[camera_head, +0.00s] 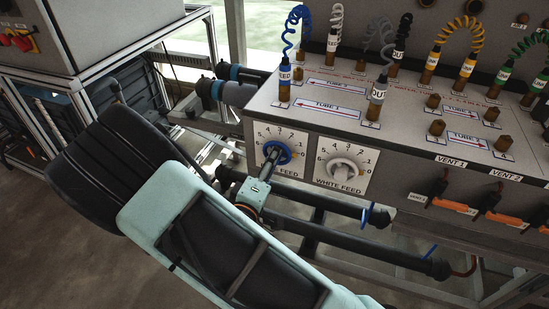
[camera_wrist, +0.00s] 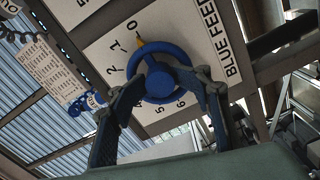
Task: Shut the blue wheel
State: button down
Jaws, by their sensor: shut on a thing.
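The blue wheel (camera_head: 284,147) sits on a white dial plate labelled BLUE FEED, on the front of the grey panel box. In the wrist view the blue wheel (camera_wrist: 159,78) faces me, with its round hub in the middle. My gripper (camera_head: 271,160) reaches the wheel from the front. In the wrist view its two fingers (camera_wrist: 164,88) are shut on the wheel from opposite sides. The fingers cover parts of the rim and some of the scale.
A white wheel (camera_head: 345,170) on the WHITE FEED plate is close on the right. Coiled hoses and brass fittings stand on the panel top. Black valves with orange parts (camera_head: 446,205) line the front at right. Dark horizontal pipes (camera_head: 370,245) run below the dials.

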jog(key=c, duration=1.5)
grip_release()
jog(key=shift+w+d+r, duration=0.15)
jog(key=shift+w+r, duration=0.15)
jog(key=shift+w, duration=0.05)
jog(key=shift+c, duration=0.2)
jog(key=shift+o, duration=1.2)
jog(key=shift+w+f, duration=0.15)
jog(key=shift+w, duration=0.05)
jog(key=o, duration=0.4)
jog(key=shift+c, duration=0.2)
jog(key=shift+s, duration=0.1)
jog(key=shift+f, duration=0.1)
jog(key=p+v, duration=0.1)
jog(key=v, duration=0.6)
jog(key=shift+s+p, duration=0.15)
jog(key=shift+p, duration=0.15)
jog(key=v, duration=1.2)
